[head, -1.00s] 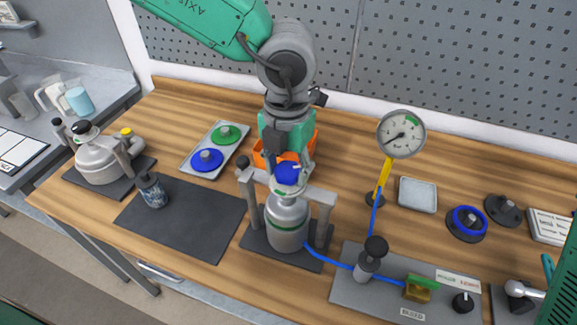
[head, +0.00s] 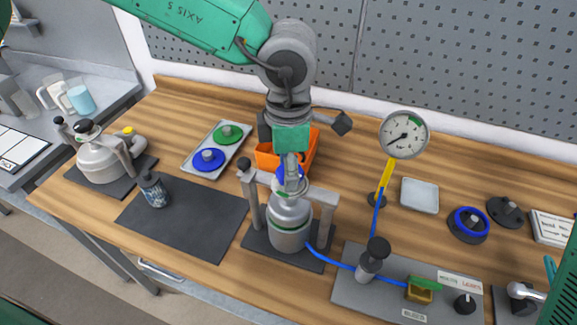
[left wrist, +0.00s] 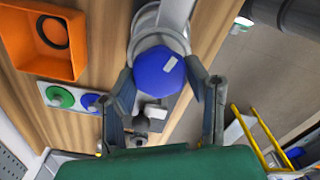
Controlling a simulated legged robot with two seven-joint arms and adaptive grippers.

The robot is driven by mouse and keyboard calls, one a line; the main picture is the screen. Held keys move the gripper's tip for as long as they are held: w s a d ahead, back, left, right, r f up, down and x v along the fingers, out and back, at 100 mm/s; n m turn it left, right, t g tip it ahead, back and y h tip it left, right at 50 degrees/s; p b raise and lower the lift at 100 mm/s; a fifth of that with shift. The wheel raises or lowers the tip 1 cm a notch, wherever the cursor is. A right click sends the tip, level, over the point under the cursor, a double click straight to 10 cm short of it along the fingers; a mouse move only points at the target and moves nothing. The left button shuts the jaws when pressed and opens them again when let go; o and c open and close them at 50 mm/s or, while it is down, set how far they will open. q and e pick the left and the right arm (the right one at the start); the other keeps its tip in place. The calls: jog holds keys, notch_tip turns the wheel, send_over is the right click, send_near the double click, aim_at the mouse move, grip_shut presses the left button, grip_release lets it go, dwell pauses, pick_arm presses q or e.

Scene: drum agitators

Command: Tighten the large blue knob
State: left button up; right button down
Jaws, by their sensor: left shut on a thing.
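In the head view the gripper (head: 290,180) comes down from above and hides most of the knob. My right gripper is not in view.
An orange bin (head: 303,150) stands just behind the vessel. A tray with green and blue discs (head: 217,150) lies to the left. A pressure gauge (head: 404,134) stands to the right, and a blue hose (head: 330,262) runs from the vessel to a valve plate (head: 380,297).

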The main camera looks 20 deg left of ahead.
pick_arm(q)
jog(key=m, duration=0.7)
jog(key=shift+w+d+r, duration=0.1)
jog(key=shift+w+r, duration=0.05)
jog(key=shift+r, duration=0.05)
jog(key=m, duration=0.4)
jog(key=shift+m, duration=2.1)
jog(key=o, duration=1.2)
jog(key=shift+c, duration=0.2)
jog(key=shift+d, duration=0.1)
